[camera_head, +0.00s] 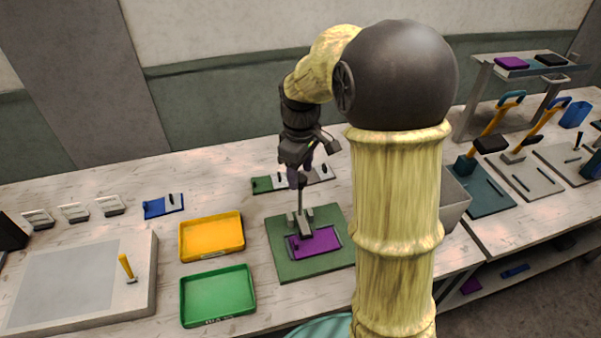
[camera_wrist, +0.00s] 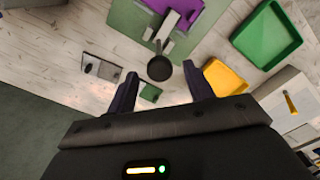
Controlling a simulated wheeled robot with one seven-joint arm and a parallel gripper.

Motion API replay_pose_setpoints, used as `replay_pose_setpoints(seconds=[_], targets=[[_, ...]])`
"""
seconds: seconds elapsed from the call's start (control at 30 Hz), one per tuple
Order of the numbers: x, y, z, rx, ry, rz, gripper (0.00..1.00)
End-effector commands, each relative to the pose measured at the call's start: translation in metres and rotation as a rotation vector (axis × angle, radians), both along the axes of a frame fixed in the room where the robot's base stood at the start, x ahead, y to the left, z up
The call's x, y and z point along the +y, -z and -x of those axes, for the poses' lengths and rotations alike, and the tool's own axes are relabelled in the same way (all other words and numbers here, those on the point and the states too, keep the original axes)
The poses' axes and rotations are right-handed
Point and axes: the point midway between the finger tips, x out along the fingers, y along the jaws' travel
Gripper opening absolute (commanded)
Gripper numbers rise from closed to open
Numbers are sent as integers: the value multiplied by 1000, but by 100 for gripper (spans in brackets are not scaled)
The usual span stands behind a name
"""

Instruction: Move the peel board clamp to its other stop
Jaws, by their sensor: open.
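A wide pale slab (camera_head: 143,290) with a grey sheet lies at the front left; it looks like the peel board. A yellow upright lever (camera_head: 126,266) stands near its right edge, probably the clamp; it shows at the right of the wrist view (camera_wrist: 290,104). My gripper (camera_head: 297,178) is open, well right of that lever, above a green board (camera_head: 283,262) with a purple plate (camera_head: 325,240). A grey block (camera_head: 303,220) there carries a thin post, with a black round knob (camera_wrist: 159,68) seen just beyond my fingertips (camera_wrist: 161,90). I cannot tell any contact.
An orange tray (camera_head: 211,238) and a green tray (camera_head: 217,298) lie between the slab and the green board. A small blue plate (camera_head: 163,206) and a green-and-white strip (camera_head: 265,185) lie behind. A grey bin (camera_head: 453,200) and yellow-levered stations (camera_head: 487,200) stand right.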

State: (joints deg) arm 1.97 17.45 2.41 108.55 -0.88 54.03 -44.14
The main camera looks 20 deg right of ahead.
Motion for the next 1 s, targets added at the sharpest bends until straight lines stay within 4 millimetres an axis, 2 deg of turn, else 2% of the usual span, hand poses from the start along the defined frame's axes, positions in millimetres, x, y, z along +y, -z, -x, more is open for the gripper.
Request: replay_pose_setpoints(seconds=[0.13, 0.4, 0.67, 1.0], targets=[[0, 11, 0, 1, 0, 0, 52], [0, 12, 0, 0, 0, 0, 52], [0, 11, 0, 0, 0, 0, 1], [-2, 10, -1, 11, 5, 0, 0]])
